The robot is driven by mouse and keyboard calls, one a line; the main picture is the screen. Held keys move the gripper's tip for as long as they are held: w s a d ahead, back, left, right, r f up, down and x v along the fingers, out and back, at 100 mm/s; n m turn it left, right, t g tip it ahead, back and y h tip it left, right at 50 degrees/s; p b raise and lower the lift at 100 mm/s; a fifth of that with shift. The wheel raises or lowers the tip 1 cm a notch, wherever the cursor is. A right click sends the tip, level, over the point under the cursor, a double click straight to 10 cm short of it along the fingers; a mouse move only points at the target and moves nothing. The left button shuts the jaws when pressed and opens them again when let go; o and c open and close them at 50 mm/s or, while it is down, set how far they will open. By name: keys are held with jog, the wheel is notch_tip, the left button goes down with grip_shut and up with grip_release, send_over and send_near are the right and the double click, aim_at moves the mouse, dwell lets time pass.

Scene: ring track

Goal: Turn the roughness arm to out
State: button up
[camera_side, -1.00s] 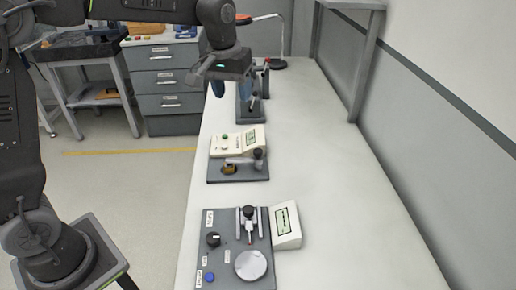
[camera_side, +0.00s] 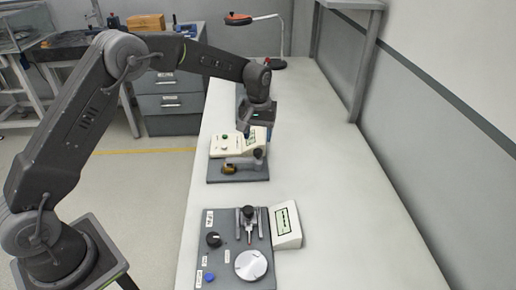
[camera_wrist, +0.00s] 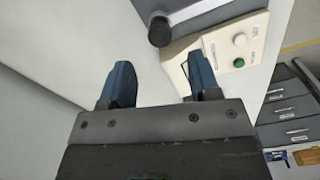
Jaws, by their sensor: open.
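The roughness tester sits mid-table on a dark base plate (camera_side: 215,179), with a beige box (camera_side: 222,147) behind it. Its grey roughness arm (camera_side: 240,160) lies roughly crosswise, with a black knob (camera_side: 258,154) at its right end. A small yellow-brown block (camera_side: 229,169) is below the arm's left part. My gripper (camera_side: 246,133) is just behind the knob and above the beige box, partly hiding its screen. In the wrist view my gripper (camera_wrist: 160,82) is open, nothing between its blue fingers. The black knob (camera_wrist: 160,33) and grey arm (camera_wrist: 198,14) appear beyond the fingertips, apart from them.
A nearer plate (camera_side: 222,238) carries a dial knob (camera_side: 213,239), a silver disc (camera_side: 251,264) and a blue button (camera_side: 209,276). A display box (camera_side: 286,226) stands beside it. The table's right side is clear.

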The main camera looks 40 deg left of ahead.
aim_at(258, 151)
notch_tip(258, 151, down, 6)
jog(key=shift+r, duration=0.1)
jog(key=shift+c, duration=0.2)
grip_shut()
dwell(0.5)
